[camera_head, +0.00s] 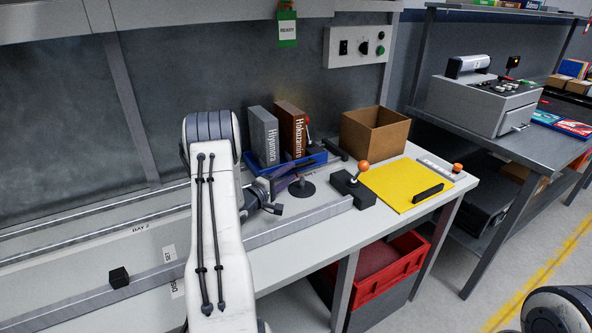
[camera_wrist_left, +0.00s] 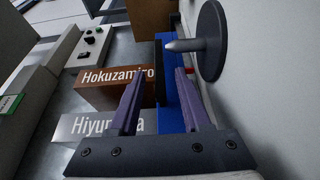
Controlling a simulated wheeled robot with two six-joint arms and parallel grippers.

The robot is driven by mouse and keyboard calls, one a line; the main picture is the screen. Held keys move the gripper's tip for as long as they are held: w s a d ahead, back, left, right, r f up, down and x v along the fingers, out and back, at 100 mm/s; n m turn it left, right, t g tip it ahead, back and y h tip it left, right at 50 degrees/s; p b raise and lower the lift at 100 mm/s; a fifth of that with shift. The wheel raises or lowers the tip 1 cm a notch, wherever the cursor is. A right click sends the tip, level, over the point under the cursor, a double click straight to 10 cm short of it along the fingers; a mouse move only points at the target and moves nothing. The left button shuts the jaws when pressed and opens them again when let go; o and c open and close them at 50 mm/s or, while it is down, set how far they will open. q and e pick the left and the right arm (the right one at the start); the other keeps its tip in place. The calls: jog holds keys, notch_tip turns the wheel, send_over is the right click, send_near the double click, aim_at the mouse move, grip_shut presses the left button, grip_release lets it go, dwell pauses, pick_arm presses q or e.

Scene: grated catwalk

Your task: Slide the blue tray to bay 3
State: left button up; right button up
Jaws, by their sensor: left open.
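The blue tray (camera_head: 313,162) sits on the bench rail by the back panel, right of the middle bay label. It carries a grey box marked Hiyumora (camera_head: 265,137) and a brown box marked Hokuzamiro (camera_head: 292,128). My left gripper (camera_head: 280,184) is at the tray's near side, partly hidden by my own arm. In the left wrist view the gripper (camera_wrist_left: 160,76) is open, and the tray's blue wall (camera_wrist_left: 170,112) shows between and beyond its fingers. I cannot tell whether they touch it. My right gripper is not in view.
A dark round-based post (camera_head: 302,189) stands close in front of the tray. An orange-knobbed lever (camera_head: 356,182), a cardboard box (camera_head: 374,132) and a yellow mat (camera_head: 400,184) lie to the right. A black block (camera_head: 119,277) sits at the left; the rail by the BAY 2 label (camera_head: 140,229) is clear.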

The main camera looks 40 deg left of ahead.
pick_arm(q)
jog(key=shift+s, duration=0.8)
